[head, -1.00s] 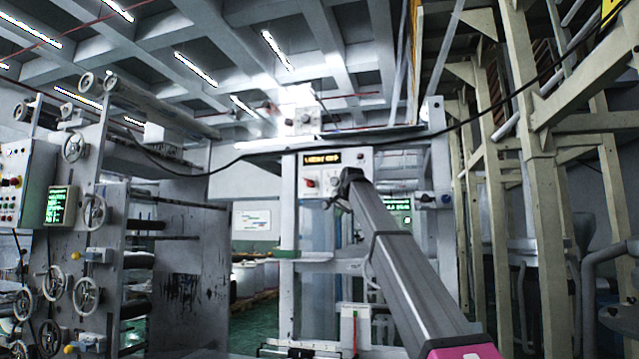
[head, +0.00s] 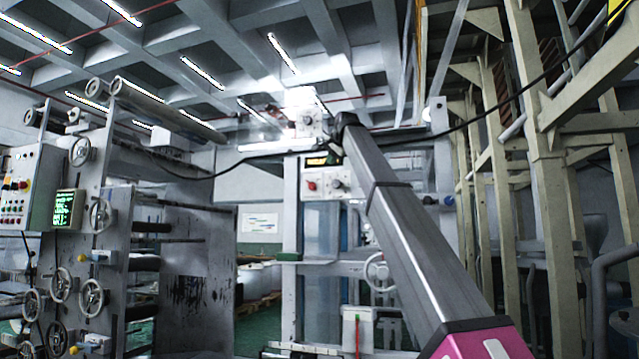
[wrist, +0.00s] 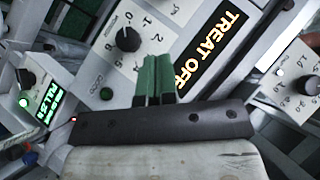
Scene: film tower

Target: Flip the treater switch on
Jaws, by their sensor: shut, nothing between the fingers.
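The treater panel (head: 320,186) is in the middle of the head view, with a red switch (head: 311,185) at its left and a dark knob (head: 336,184) beside it. Its display reads TREAT OFF in the wrist view (wrist: 218,46), left of which a black knob (wrist: 127,39) sits on a numbered dial. I cannot make out the red switch in the wrist view. My gripper (wrist: 154,62) shows as two green fingers, closed together and empty, in front of the panel by the display and knob. Contact cannot be told. In the head view my arm's end hides the panel's top right.
A green-lit screen (wrist: 42,103) and a small green lamp (wrist: 106,94) are at the left of the wrist view. Another dial knob (wrist: 308,85) is at its right. In the head view a control box (head: 27,190) and handwheels stand left, and a beige frame (head: 545,200) right.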

